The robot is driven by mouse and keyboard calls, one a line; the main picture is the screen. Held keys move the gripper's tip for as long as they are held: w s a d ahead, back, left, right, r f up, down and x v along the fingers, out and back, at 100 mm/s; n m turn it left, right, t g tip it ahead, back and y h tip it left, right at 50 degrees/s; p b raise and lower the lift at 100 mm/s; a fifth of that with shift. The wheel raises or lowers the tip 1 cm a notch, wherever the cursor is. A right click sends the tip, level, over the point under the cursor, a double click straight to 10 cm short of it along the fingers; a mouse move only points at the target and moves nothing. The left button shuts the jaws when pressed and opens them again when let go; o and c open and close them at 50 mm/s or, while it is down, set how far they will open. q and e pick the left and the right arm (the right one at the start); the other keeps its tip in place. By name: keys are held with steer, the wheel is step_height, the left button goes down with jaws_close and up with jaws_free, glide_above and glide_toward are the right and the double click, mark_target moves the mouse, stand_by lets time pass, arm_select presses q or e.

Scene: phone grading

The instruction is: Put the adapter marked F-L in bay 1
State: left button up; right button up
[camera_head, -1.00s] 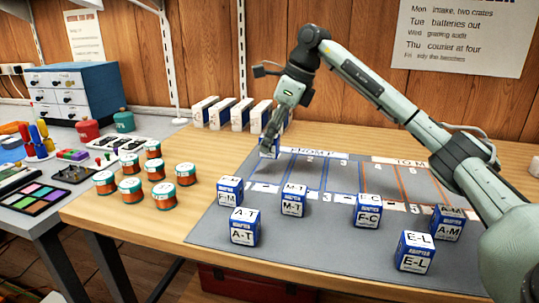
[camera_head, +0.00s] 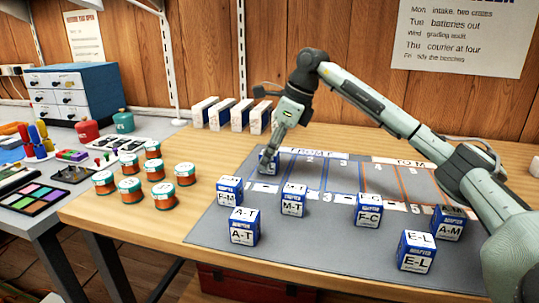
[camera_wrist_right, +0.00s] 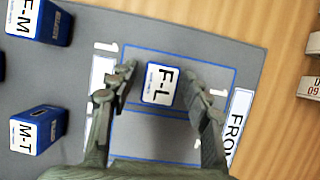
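The adapter marked F-L (camera_wrist_right: 161,84) is a small blue and white box standing inside the blue-lined bay 1 (camera_wrist_right: 165,112) on the grey mat. In the head view the adapter (camera_head: 275,161) is partly hidden by my right gripper (camera_head: 267,160). In the right wrist view my right gripper (camera_wrist_right: 159,75) has its fingers on either side of the adapter, with a small gap showing at each side, so it looks open. My left gripper is not in view.
Other adapters stand nearer on the mat: F-M (camera_head: 229,191), M-T (camera_head: 293,199), A-T (camera_head: 244,226), F-C (camera_head: 368,210), E-L (camera_head: 415,251) and A-M (camera_head: 449,224). White boxes (camera_head: 240,115) stand behind. Orange-banded jars (camera_head: 164,195) stand left. The other marked bays look empty.

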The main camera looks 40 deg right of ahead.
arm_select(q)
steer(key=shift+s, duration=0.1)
arm_select(e)
steer(key=shift+r, duration=0.15)
steer(key=v, duration=0.4)
steer(key=shift+r+p, duration=0.15)
steer(key=shift+p, duration=0.15)
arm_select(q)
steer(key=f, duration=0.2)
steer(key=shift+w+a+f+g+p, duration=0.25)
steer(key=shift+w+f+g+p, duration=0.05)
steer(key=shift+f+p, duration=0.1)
arm_select(e)
steer(key=v, duration=0.7)
steer(key=shift+s+d+r, duration=0.15)
steer(key=shift+d+r, duration=0.05)
steer(key=shift+r, duration=0.1)
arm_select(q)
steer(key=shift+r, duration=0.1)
